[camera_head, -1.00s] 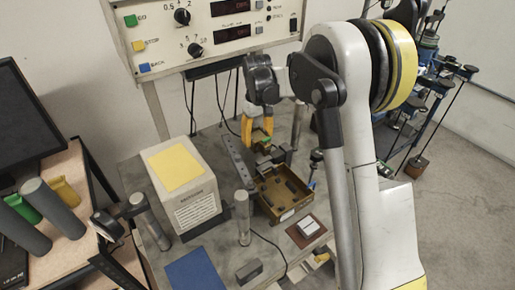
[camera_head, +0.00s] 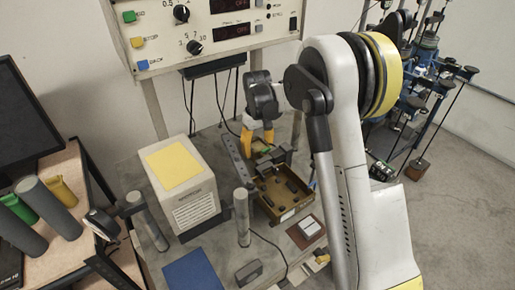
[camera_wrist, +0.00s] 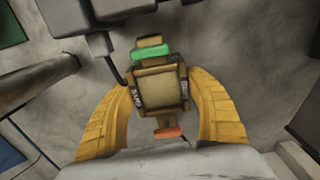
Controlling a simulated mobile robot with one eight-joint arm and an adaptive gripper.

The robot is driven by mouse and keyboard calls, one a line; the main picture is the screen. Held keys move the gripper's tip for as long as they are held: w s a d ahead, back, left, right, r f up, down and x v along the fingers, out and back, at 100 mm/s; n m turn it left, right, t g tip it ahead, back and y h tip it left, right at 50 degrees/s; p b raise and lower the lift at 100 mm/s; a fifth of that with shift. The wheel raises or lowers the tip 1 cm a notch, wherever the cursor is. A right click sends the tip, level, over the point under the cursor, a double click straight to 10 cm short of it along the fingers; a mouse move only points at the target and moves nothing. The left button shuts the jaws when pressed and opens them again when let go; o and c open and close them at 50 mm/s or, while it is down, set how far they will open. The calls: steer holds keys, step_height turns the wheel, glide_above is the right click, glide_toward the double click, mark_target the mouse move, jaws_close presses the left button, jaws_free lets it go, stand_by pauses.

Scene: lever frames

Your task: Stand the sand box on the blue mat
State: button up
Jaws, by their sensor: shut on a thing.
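The sand box (camera_wrist: 162,88) is a small tan box with dark sides, a green strip on one end and an orange tab on the other. In the wrist view it sits between the yellow fingers of my gripper (camera_wrist: 160,95), which is shut on it. In the head view my gripper (camera_head: 258,136) is at the back of the bench, beyond the brown tray; the box is small and partly hidden there. The blue mat (camera_head: 192,272) lies flat and bare at the bench's front edge. A blue patch shows at the wrist view's left edge.
A brown tray (camera_head: 268,207) with several dark pieces lies in front of my gripper. A big cream box (camera_head: 197,208) with a yellow top and a grey post (camera_head: 242,218) stand between it and the mat. A small grey block (camera_head: 248,272) is right of the mat.

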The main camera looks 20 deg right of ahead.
steer(key=o, duration=1.4)
steer(key=shift+f, duration=0.35)
steer(key=shift+r, duration=0.1)
